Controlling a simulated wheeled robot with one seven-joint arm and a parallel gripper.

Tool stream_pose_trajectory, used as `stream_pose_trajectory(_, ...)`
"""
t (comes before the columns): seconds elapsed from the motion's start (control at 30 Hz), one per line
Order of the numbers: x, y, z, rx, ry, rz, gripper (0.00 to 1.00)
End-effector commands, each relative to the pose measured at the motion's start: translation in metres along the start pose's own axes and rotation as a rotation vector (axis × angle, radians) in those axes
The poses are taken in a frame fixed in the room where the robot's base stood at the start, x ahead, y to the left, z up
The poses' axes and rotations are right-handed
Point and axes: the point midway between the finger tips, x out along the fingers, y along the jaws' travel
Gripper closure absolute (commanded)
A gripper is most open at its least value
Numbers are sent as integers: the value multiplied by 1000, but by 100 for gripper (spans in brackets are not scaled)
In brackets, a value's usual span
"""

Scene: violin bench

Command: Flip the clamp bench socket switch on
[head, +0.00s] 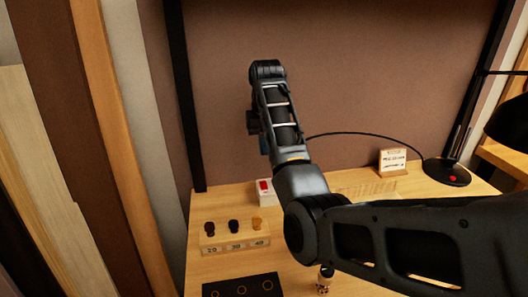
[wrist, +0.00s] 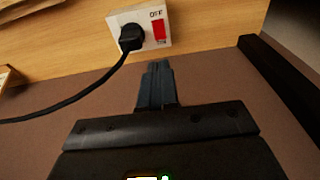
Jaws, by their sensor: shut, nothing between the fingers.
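The bench socket is a white box (wrist: 140,16) at the top of the wrist view, with a red rocker switch (wrist: 158,30) at its right side and the word OFF beside the switch. A black plug (wrist: 131,38) sits in its left part. In the head view the socket (head: 266,196) and its red switch (head: 264,185) show at the back of the bench, just left of my arm. My gripper (wrist: 159,66) is shut and empty. In the wrist picture its fingertips lie just below the switch, apart from it. In the head view my arm mostly hides the gripper.
A black cable (wrist: 75,98) runs from the plug to a lamp base (head: 447,172) at the right. A small sign (head: 393,162) stands nearby. A numbered wooden block (head: 235,243) with several pegs and a black board (head: 242,287) lie at the front left.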

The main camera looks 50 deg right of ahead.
Motion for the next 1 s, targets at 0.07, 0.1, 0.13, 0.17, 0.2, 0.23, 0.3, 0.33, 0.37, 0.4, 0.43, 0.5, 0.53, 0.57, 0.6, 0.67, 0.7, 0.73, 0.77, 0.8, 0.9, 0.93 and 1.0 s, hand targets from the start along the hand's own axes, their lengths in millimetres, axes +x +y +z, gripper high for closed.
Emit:
stream_pose_trajectory(0.07, 17, 0, 1, 0, -5, 1, 100)
stream_pose_trajectory(0.1, 24, 0, 1, -1, -4, 1, 100)
stream_pose_trajectory(0.13, 30, 0, 1, -1, -4, 1, 100)
stream_pose_trajectory(0.17, 36, 0, 1, -1, -5, 1, 100)
stream_pose_trajectory(0.2, 44, 0, 1, -1, -4, 2, 100)
stream_pose_trajectory(0.23, 50, 0, 1, -1, -5, 2, 100)
stream_pose_trajectory(0.3, 64, 0, 1, -1, -4, 1, 100)
stream_pose_trajectory(0.33, 69, 0, 1, -1, -4, 1, 100)
stream_pose_trajectory(0.37, 75, 0, 1, -1, -4, 1, 100)
stream_pose_trajectory(0.4, 81, 0, 1, -1, -4, 1, 100)
stream_pose_trajectory(0.43, 86, 0, 1, -1, -4, 1, 100)
stream_pose_trajectory(0.5, 96, 0, 1, 0, -4, 1, 100)
stream_pose_trajectory(0.53, 99, 0, 1, 0, -2, 1, 100)
stream_pose_trajectory(0.57, 102, 0, 1, 0, -2, 1, 100)
stream_pose_trajectory(0.6, 106, 0, 1, 0, -3, 1, 100)
stream_pose_trajectory(0.67, 110, 0, 0, 0, -1, 0, 100)
stream_pose_trajectory(0.7, 112, 0, 0, 0, -1, 0, 100)
stream_pose_trajectory(0.73, 113, 0, 1, 0, -1, 0, 100)
stream_pose_trajectory(0.77, 114, 0, 1, 0, -1, 0, 100)
stream_pose_trajectory(0.8, 114, 0, 1, 0, -1, 0, 100)
stream_pose_trajectory(0.9, 115, 0, 0, 0, 0, 0, 100)
stream_pose_trajectory(0.93, 115, 0, 0, 0, 0, 0, 100)
stream_pose_trajectory(1.0, 115, 0, 0, -1, 0, 0, 100)
